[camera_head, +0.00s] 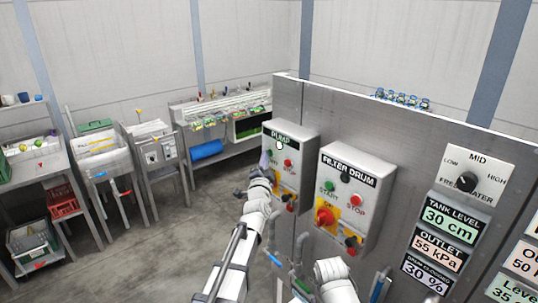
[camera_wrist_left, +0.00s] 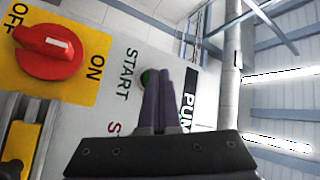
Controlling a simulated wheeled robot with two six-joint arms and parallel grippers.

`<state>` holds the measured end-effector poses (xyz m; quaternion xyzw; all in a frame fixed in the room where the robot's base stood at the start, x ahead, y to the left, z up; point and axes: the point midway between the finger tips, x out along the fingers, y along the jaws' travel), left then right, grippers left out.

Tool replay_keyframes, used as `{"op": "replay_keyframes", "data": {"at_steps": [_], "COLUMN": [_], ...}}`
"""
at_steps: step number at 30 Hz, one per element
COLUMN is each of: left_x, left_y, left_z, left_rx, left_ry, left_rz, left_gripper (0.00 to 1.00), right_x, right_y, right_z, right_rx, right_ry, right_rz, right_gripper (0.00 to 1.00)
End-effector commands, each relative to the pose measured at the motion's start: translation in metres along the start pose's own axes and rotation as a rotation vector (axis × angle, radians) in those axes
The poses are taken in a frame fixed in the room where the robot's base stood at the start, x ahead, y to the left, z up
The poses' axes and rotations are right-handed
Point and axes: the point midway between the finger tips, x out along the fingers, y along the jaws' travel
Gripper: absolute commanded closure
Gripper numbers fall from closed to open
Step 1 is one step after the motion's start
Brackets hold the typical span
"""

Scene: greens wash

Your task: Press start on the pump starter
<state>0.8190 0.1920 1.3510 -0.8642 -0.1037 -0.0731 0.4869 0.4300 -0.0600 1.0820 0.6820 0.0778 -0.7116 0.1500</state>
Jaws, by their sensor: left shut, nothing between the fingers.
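The pump starter (camera_head: 307,135) is a grey box at the left end of the panel, with a PUMP label. Its red stop button (camera_head: 288,163) shows, and a pale lamp (camera_head: 279,145) sits under the label. My left gripper (camera_head: 265,160) is shut and empty in front of the box's left side, hiding the start button there. In the left wrist view the closed fingers (camera_wrist_left: 163,100) overlap the edge of the green start button (camera_wrist_left: 147,76), beside the word START. I cannot tell whether they touch it. The red rotary switch (camera_wrist_left: 50,60) has its white mark towards ON.
The filter drum starter (camera_head: 352,165) is a similar box just to the right. Conduits (camera_head: 298,250) rise below the boxes. Steel benches (camera_head: 150,150) stand at the left, with open floor before them.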

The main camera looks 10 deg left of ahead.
Motion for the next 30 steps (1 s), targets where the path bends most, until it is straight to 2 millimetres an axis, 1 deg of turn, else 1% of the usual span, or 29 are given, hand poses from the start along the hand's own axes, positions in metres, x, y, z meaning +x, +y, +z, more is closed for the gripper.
{"op": "replay_keyframes", "data": {"at_steps": [6, 17, 30], "left_x": [-0.009, -0.010, -0.038], "left_y": [-0.006, -0.007, -0.027], "left_z": [0.006, 0.007, 0.027], "left_rx": [0.000, 0.000, 0.001], "left_ry": [-0.001, 0.000, -0.001], "left_rz": [0.000, 0.000, -0.001], "left_gripper": [1.00, 1.00, 1.00], "right_x": [0.000, 0.000, 0.000], "right_y": [0.000, 0.000, 0.000], "right_z": [0.000, 0.000, 0.000], "right_rx": [0.000, 0.000, 0.000], "right_ry": [0.000, 0.000, 0.000], "right_rz": [0.000, 0.000, 0.000], "right_gripper": [0.50, 0.50, 0.50]}}
